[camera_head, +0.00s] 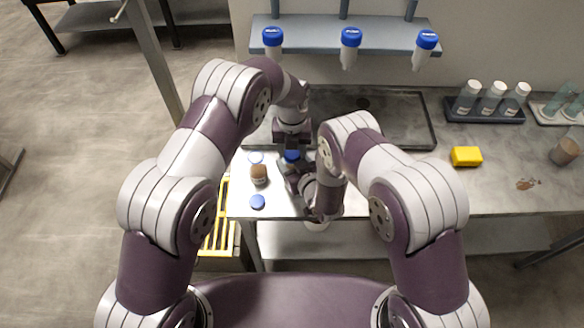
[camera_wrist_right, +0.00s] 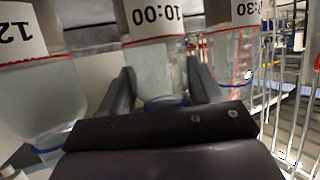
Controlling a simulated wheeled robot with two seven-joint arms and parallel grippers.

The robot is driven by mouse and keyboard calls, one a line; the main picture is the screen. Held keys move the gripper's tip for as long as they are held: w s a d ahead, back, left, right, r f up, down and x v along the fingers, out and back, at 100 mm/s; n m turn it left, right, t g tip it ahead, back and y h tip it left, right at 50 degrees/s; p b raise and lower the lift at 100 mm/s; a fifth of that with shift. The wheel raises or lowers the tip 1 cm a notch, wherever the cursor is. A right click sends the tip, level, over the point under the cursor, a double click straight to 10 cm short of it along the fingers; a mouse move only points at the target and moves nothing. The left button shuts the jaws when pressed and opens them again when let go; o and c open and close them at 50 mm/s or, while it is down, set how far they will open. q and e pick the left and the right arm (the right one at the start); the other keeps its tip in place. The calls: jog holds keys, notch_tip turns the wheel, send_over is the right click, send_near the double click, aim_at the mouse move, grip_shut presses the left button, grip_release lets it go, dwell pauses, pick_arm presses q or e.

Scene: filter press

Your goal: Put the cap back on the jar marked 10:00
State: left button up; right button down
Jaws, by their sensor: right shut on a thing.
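The jar marked 10:00 (camera_wrist_right: 157,65) is clear, with a white label, a red line and a blue ring low in the right wrist view. It stands between the fingers of my right gripper (camera_wrist_right: 163,85), which is shut on it. In the head view my right gripper (camera_head: 293,174) is at the work table, partly covered by its own arm. A blue cap (camera_head: 292,155) shows just beyond it, directly below my left gripper (camera_head: 291,143). Whether the left fingers hold this cap, and whether it touches the jar, I cannot tell.
A dark tray (camera_head: 395,142) is behind. A yellow block (camera_head: 466,156) and vial rack (camera_head: 485,117) are right. Other labelled jars (camera_wrist_right: 40,95) (camera_wrist_right: 232,60) flank the wrist view.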

pick_arm(q)
jog(key=o, duration=0.4)
jog(key=shift+r, duration=0.15)
